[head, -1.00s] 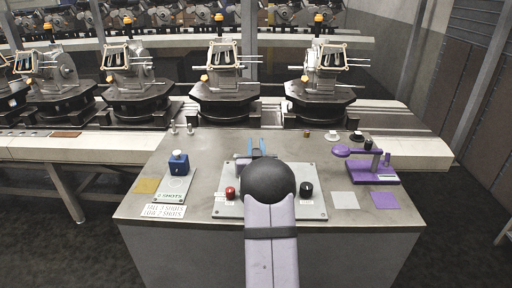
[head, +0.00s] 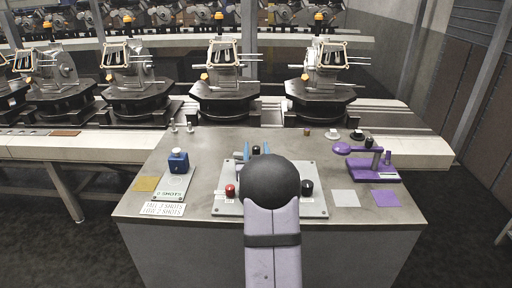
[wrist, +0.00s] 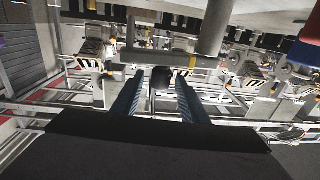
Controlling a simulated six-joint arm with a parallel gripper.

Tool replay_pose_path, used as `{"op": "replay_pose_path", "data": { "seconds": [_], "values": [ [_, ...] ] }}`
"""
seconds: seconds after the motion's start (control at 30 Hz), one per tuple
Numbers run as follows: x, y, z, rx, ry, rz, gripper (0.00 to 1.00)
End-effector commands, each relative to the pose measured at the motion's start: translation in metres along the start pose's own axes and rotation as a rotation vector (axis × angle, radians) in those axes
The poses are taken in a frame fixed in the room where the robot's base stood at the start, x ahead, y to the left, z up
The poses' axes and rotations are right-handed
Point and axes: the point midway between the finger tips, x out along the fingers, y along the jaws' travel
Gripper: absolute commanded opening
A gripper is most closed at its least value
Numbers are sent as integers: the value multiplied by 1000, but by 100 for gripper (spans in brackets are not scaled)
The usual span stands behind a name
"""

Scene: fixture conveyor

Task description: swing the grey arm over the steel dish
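My gripper (head: 256,150) is over the grey panel at the middle of the bench, its two blue fingers apart. A small black knob (head: 256,150) shows between the fingertips, and also in the wrist view (wrist: 160,77). Gaps seem to remain on both sides of it; its base is hidden behind my wrist. I cannot pick out a grey arm. The only swing-arm shape I see is a purple arm (head: 357,151) on a purple stand (head: 372,174) at the right. A small pale dish (head: 333,134) stands behind it; I cannot tell whether it is steel.
The panel (head: 313,205) carries a red button (head: 230,190) and a black button (head: 307,188). A blue block (head: 178,162) and sign plates stand left. Conveyor fixtures (head: 222,80) line the back.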

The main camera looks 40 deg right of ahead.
Motion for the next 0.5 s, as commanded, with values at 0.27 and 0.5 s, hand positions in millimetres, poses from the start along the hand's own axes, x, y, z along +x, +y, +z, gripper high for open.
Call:
{"op": "replay_pose_path", "data": {
  "seconds": [0.27,0.5],
  "values": [
    [-25,0,1,0,0,0,40],
    [-30,0,0,0,1,0,40]
  ]
}}
